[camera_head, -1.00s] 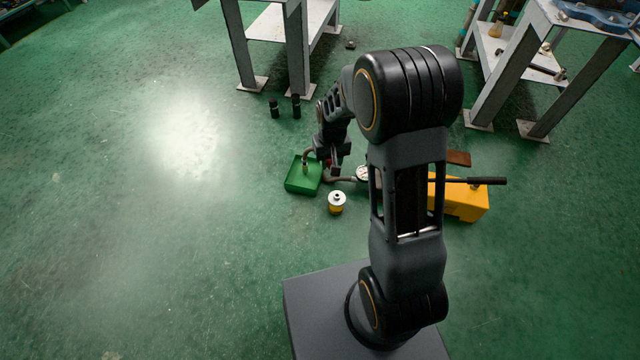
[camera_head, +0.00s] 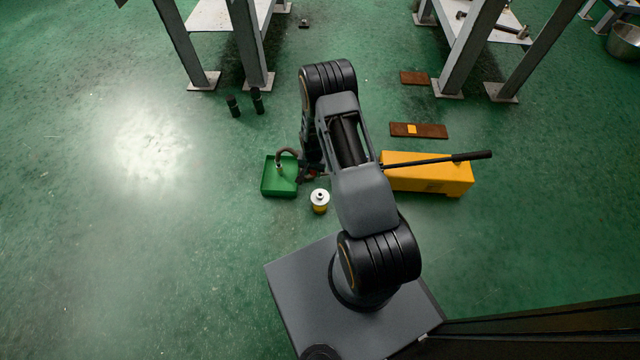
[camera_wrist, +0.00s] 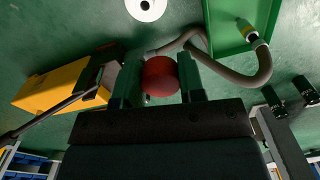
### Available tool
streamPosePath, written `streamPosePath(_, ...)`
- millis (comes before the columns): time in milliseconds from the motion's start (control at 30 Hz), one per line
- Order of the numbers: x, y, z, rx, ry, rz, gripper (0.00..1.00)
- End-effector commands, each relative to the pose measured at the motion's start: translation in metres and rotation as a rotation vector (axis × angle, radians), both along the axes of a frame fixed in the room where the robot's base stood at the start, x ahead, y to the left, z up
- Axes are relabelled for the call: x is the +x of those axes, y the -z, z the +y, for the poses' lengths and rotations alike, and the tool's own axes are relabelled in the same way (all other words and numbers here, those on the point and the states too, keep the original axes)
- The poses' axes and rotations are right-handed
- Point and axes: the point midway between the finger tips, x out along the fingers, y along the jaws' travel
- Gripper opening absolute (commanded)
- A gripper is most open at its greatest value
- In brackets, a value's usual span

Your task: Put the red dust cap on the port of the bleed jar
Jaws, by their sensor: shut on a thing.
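The red dust cap (camera_wrist: 160,77) is between the two fingers of my gripper (camera_wrist: 159,82), which is shut on it. A small bit of red also shows by the arm's lower end in the head view, where the fingers are mostly hidden. In the wrist view the jar's white top (camera_wrist: 146,7) is cut by the upper edge. The cap is apart from the jar.
A green tray (camera_head: 268,188) left of the jar holds a hose end (camera_head: 284,154); the hose passes close to my gripper. A yellow pump box (camera_head: 430,180) with a long handle (camera_head: 440,160) lies to the right. Two black cylinders (camera_head: 245,104) stand behind. The floor at left is clear.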

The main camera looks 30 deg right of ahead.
Motion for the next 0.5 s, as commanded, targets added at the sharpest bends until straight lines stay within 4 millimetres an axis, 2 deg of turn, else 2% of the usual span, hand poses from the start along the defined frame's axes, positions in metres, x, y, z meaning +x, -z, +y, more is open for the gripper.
streamPosePath(33,-0.005,0.020,-0.004,0.001,0.042,0.004,0.14)
streamPosePath(200,-0.016,0.057,-0.014,0.000,0.143,0.002,0.14)
streamPosePath(333,-0.020,0.069,-0.017,0.000,0.179,0.000,0.14)
streamPosePath(500,-0.021,0.072,-0.019,0.000,0.191,-0.001,0.14)
